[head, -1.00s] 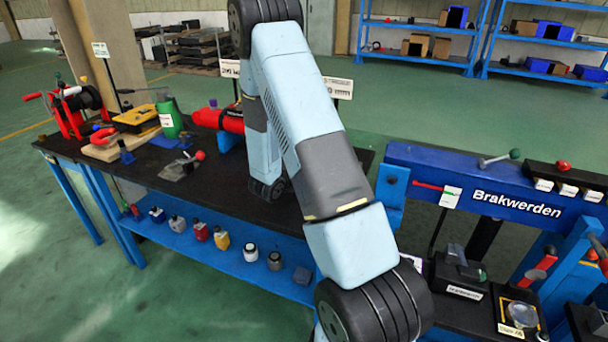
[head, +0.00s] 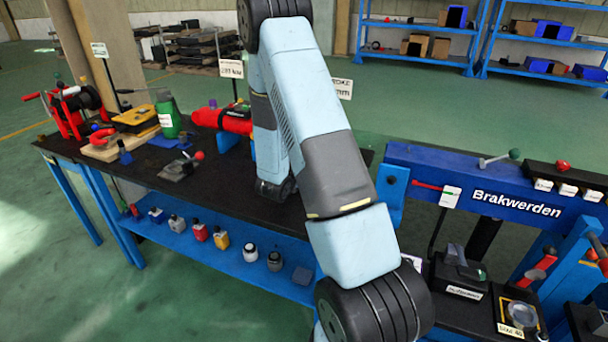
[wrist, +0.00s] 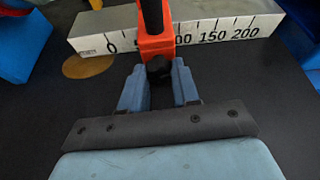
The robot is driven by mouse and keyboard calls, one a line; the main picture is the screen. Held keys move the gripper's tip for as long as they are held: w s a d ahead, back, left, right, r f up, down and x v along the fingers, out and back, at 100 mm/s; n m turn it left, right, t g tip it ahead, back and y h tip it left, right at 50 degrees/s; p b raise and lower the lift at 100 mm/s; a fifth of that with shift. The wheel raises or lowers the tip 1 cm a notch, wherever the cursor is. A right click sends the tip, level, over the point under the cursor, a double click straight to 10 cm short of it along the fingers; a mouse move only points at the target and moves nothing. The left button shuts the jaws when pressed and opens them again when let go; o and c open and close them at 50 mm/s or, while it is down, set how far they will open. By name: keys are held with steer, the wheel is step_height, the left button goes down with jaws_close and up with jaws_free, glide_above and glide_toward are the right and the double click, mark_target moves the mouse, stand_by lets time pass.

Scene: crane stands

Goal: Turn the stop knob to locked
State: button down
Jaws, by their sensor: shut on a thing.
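In the wrist view, the black stop knob (wrist: 158,69) sits at the near end of an orange stop block (wrist: 155,42). A black lever or post rises from the block. My gripper (wrist: 159,77) has its two blue fingers on either side of the knob, shut on it. The knob's turn angle cannot be read. In the head view my arm hides the knob, and I cannot make out the fingers there.
In the head view, the dark bench top (head: 225,197) holds a red cylinder (head: 222,119), a green bottle (head: 168,117) and a yellow case (head: 135,119) left of my arm. A blue "Brakwerden" stand (head: 430,165) is at right. Blue pieces flank the bar in the wrist view.

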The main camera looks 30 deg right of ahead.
steer(key=shift+s+a+m+t+y, duration=0.15)
steer(key=shift+m+t+y, duration=0.25)
steer(key=shift+m, duration=0.4)
steer(key=c, duration=1.1)
jaws_free()
steer(key=v, duration=1.3)
steer(key=shift+s+a, duration=0.15)
steer(key=shift+s, duration=0.2)
steer(key=shift+r, duration=0.1)
